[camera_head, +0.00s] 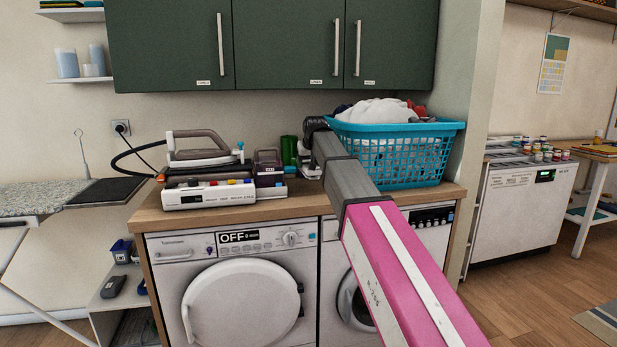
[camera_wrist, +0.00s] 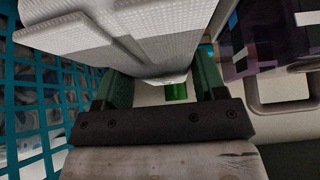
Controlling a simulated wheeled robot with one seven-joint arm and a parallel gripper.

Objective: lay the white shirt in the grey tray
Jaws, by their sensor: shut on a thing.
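My gripper (camera_wrist: 163,82) shows in the wrist view with its green fingers on either side of a folded white woven cloth, which looks like the white shirt (camera_wrist: 150,35). The gripper is shut on it. In the head view my gripper (camera_head: 312,150) is over the counter, just left of the blue basket, and my arm hides most of it and the shirt. I cannot make out the grey tray for certain in either view. A grey piece with a rectangular opening (camera_wrist: 280,105) lies at the right of the wrist view; I cannot tell what it is.
A blue basket (camera_head: 408,158) holds white and coloured laundry, close beside my gripper. A clothes iron (camera_head: 203,150) and a white device (camera_head: 208,193) stand left on the wooden counter. A green container (camera_head: 289,150) stands behind. Dark green cupboards (camera_head: 275,45) hang above.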

